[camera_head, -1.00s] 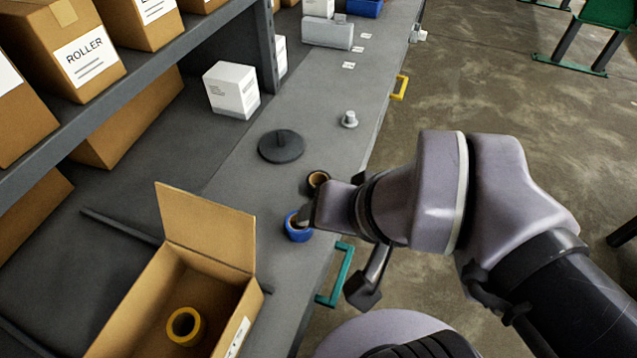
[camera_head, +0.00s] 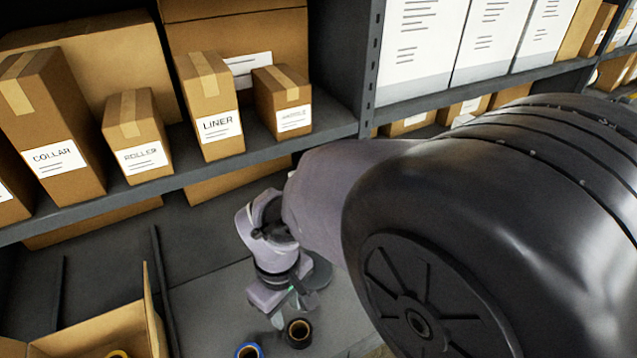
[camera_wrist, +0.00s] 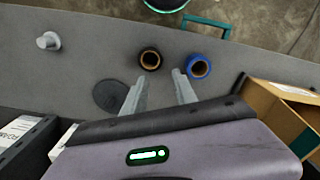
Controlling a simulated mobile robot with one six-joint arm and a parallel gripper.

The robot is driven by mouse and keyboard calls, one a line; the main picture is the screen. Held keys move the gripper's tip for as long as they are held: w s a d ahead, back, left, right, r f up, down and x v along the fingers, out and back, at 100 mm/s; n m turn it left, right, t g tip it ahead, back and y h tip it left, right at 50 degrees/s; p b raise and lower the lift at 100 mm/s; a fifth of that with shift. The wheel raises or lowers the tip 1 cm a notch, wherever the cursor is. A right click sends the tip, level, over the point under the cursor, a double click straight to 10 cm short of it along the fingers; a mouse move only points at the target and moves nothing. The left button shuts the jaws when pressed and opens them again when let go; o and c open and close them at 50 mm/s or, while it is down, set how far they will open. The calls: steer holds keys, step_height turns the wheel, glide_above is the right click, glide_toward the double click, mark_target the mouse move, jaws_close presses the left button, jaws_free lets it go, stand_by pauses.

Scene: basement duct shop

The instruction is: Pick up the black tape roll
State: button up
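The black tape roll (camera_head: 299,333) stands on the grey bench with its brown core facing up. It also shows in the wrist view (camera_wrist: 150,60), just beyond my left fingertip. The blue tape roll (camera_head: 249,351) is beside it, and in the wrist view (camera_wrist: 199,67) it lies beyond my right fingertip. My gripper (camera_wrist: 155,82) is open, its two fingers apart with nothing between them. In the head view my gripper (camera_head: 290,318) is above the bench, close to the black roll; the fingers are small there.
An open cardboard box (camera_head: 110,330) with a yellow roll inside stands at the lower left. A dark round disc (camera_wrist: 110,95) and a grey knob-like part (camera_wrist: 48,41) lie on the bench. A shelf (camera_head: 200,170) with labelled boxes runs behind. A teal handle (camera_wrist: 207,24) is at the bench edge.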

mark_target(292, 338)
step_height(292, 338, down, 8)
steer(key=shift+f+b, duration=0.15)
steer(key=shift+b, duration=0.9)
steer(key=f, duration=0.1)
steer(key=f+b, duration=0.1)
steer(key=f, duration=0.1)
steer(key=f+b, duration=0.1)
steer(key=shift+s+d+f, duration=0.25)
steer(key=shift+f, duration=0.4)
steer(key=shift+r, duration=0.1)
jaws_close()
